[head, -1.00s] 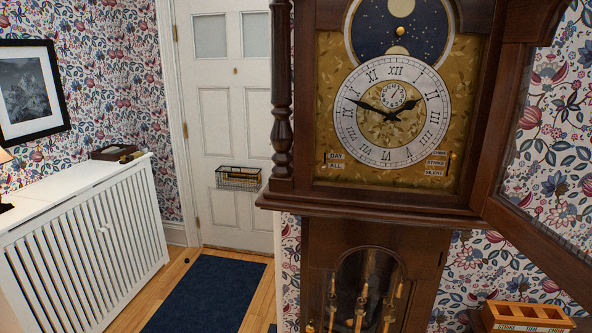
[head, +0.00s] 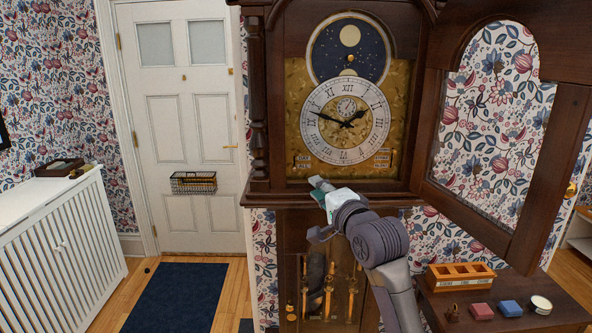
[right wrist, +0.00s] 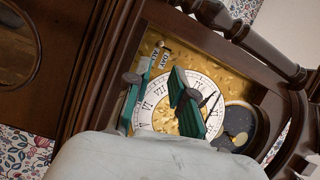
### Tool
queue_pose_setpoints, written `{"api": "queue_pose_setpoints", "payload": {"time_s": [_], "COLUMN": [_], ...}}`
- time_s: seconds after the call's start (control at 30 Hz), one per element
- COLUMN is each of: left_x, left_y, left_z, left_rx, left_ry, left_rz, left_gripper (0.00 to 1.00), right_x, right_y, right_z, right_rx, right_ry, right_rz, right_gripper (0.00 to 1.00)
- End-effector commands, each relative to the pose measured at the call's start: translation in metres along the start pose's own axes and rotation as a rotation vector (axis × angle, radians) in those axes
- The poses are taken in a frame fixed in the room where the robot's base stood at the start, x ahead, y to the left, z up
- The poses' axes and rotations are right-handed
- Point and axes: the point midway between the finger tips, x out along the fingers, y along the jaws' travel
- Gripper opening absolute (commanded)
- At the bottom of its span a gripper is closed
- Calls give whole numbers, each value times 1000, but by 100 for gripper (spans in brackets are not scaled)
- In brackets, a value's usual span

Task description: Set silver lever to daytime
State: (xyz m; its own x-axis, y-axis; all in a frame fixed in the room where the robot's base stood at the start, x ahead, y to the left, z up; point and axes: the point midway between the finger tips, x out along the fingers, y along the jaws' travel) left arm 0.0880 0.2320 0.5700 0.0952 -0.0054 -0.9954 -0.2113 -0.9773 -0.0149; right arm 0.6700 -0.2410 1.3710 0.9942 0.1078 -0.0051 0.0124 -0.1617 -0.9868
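The tall clock's dial (head: 345,121) shows in the head view. A small label plate reading day and all (head: 303,160) sits at the lower left of its gold face. The silver lever beside it is too small to make out clearly. In the right wrist view the label plate (right wrist: 163,56) shows just beyond the fingertips, tilted by the camera. My right gripper (head: 318,186) is just below the lower left of the face. Its green fingers (right wrist: 162,70) are apart in the right wrist view, with nothing held between them. My left gripper is not in view.
The clock's glazed door (head: 490,150) stands open to the right. A second label group (head: 381,160) is at the face's lower right. An orange box (head: 460,275) and several small items stand on a low table below. A wire basket (head: 193,182) hangs on the white door.

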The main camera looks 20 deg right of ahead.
Motion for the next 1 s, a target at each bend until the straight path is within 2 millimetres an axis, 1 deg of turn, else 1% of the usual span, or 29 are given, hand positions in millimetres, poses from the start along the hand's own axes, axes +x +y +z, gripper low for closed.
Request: {"api": "queue_pose_setpoints", "payload": {"time_s": [0.03, 0.3, 0.4, 0.5, 0.7, 1.0], "left_x": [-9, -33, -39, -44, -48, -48], "left_y": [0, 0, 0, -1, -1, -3], "left_z": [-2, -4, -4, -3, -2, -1], "left_rx": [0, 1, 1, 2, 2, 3], "left_ry": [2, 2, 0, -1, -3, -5], "left_rz": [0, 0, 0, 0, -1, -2], "left_gripper": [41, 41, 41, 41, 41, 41], "right_x": [11, 69, 86, 98, 112, 113], "right_y": [-4, -4, -4, -2, 0, 1], "right_z": [0, -1, -1, 0, 0, 0], "right_rx": [-1, -3, -3, -2, -3, -2], "right_ry": [-1, 0, 1, 0, 0, 0], "right_rz": [4, 3, 3, 3, 1, 1], "right_gripper": [23, 23, 23, 23, 23, 23]}}
